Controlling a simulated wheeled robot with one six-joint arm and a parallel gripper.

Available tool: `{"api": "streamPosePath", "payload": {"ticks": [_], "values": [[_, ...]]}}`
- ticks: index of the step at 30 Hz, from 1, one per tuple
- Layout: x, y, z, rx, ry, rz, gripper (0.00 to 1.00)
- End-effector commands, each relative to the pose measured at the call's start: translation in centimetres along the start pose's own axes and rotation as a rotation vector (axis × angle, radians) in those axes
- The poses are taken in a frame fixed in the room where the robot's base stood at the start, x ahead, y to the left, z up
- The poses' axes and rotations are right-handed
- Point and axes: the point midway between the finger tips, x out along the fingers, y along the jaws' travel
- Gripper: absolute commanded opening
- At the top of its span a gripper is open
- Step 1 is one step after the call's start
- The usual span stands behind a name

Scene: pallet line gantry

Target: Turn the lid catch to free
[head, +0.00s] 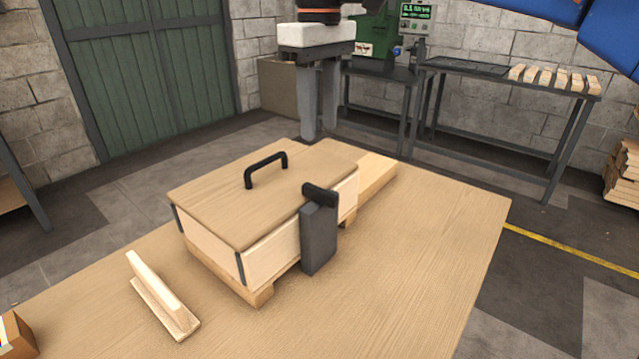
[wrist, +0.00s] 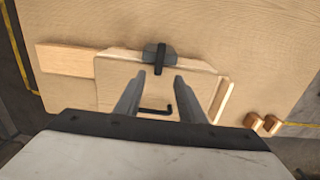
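A wooden box stands on the table with a flat wooden lid (head: 240,200) that carries a black handle (head: 265,168). The lid catch is a black lever (head: 321,194) on top of a dark grey block (head: 319,242) at the box's near right side. The lever's inner end reaches over the lid's edge. The catch also shows in the wrist view (wrist: 160,56), just beyond my fingertips. My gripper (head: 318,134) points down behind and above the box in the head view. In the wrist view my gripper (wrist: 159,78) is open and empty, its fingers apart and clear of the catch.
A wooden piece with an upright strip (head: 160,295) lies left of the box on the table (head: 420,260). A wooden plank (head: 376,178) sticks out behind the box. The table's right side is clear.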

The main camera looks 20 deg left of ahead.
Motion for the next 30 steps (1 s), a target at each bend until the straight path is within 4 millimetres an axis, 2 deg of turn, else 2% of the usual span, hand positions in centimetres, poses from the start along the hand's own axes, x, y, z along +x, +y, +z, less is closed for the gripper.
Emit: {"api": "streamPosePath", "payload": {"ticks": [6, 18, 24, 30], "values": [[4.0, 0.0, 0.1, 0.001, -0.004, -0.001, 0.36], [10.8, 0.0, 0.1, 0.001, -0.002, -0.001, 0.36], [12.9, 0.0, 0.1, 0.001, -0.001, 0.0, 0.36], [13.6, 0.0, 0.0, 0.001, 0.0, 0.0, 0.36]]}}
